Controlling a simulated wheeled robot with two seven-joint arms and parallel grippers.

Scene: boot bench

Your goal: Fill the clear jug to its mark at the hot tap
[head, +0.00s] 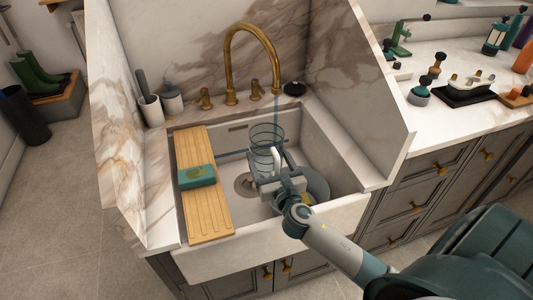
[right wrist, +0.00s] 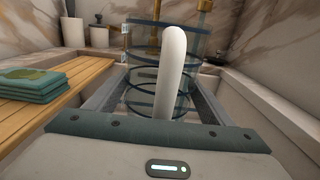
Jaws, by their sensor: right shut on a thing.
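The clear jug (head: 266,136), with dark rings and a white handle, is held upright over the sink, under the spout of the brass tap (head: 232,50). A thin bluish stream runs from the spout down into the jug. My right gripper (head: 277,176) is shut on the handle. In the right wrist view the white handle (right wrist: 172,70) stands between the fingers, with the clear jug (right wrist: 143,62) behind it. I cannot make out the water level or the mark. Brass tap levers (head: 205,98) stand beside the spout; which is hot I cannot tell. My left gripper is out of view.
A wooden board (head: 207,215) with a folded green cloth (head: 197,176) spans the sink's (head: 340,205) left side. A grey round bowl (head: 318,187) sits in the basin below my gripper. Marble splash walls stand at both sides and behind. A dark round object (head: 293,88) sits right of the tap.

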